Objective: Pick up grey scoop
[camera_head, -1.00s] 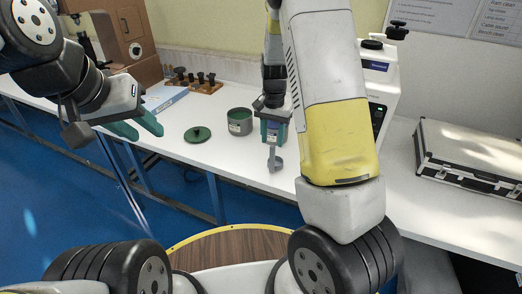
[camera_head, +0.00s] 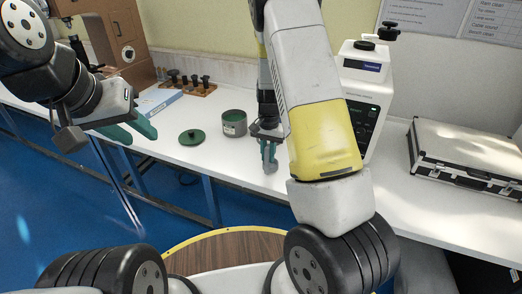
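My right gripper (camera_head: 268,156) points down over the white bench, just right of the grey pot. My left gripper (camera_head: 143,131) is open and empty, in front of the bench at the left.
The grey pot (camera_head: 234,129) with green contents and a green lid (camera_head: 192,137) stand on the white bench (camera_head: 215,160). A wooden block with black knobs (camera_head: 190,86) is behind. A white tester (camera_head: 362,85) and a silver case (camera_head: 468,155) stand right.

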